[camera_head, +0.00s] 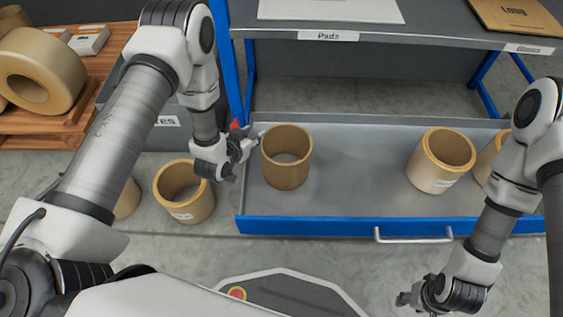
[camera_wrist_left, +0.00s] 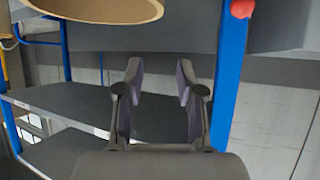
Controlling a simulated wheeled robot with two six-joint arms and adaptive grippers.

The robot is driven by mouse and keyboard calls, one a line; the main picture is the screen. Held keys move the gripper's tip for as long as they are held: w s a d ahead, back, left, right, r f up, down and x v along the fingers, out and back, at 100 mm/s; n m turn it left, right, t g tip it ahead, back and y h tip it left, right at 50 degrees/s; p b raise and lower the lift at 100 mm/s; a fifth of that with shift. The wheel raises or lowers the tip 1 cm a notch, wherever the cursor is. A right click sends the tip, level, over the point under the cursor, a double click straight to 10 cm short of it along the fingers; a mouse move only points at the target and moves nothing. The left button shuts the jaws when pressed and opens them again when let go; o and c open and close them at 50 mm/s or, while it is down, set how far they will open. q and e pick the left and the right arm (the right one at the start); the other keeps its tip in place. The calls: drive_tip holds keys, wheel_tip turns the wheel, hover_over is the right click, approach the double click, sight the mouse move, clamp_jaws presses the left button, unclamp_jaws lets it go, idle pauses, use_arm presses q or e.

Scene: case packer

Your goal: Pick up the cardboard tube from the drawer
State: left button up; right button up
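A brown cardboard tube (camera_head: 273,174) stands upright at the left end of the grey drawer (camera_head: 345,195), which is pulled out. My left gripper (camera_head: 252,141) is just left of this tube, at the drawer's left edge. In the left wrist view the left gripper (camera_wrist_left: 160,78) has its fingers apart with nothing between them. A tube's rim (camera_wrist_left: 110,14) shows above the fingers there, apart from them. Another tube (camera_head: 436,175) with a white label stands at the drawer's right, beside one partly hidden by my right arm. My right gripper (camera_head: 418,296) is low at the right, away from the drawer; its fingers are unclear.
A blue drawer front (camera_head: 330,229) with a handle (camera_head: 413,238) faces me. A labelled tube (camera_head: 184,200) stands on the floor left of the drawer, with another partly hidden. A blue post (camera_head: 229,70) and a grey shelf (camera_head: 400,32) stand behind. The drawer's middle is clear.

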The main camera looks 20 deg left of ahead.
use_arm(q)
drive_tip(key=w+f+b, duration=0.2)
drive_tip(key=f, duration=0.1)
drive_tip(key=w+f+b, duration=0.2)
drive_tip(key=f+b, duration=0.1)
drive_tip(key=w+f+b, duration=0.2)
drive_tip(key=f, duration=0.1)
drive_tip(key=shift+w+d+b, duration=0.2)
drive_tip(key=shift+d+b, duration=0.1)
drive_tip(key=shift+d, duration=0.1)
drive_tip(key=shift+w+r, duration=0.1)
clamp_jaws()
use_arm(e)
wheel_tip(320, 180, down, 10)
drive_tip(key=shift+f, duration=0.25)
drive_tip(key=shift+d, duration=0.1)
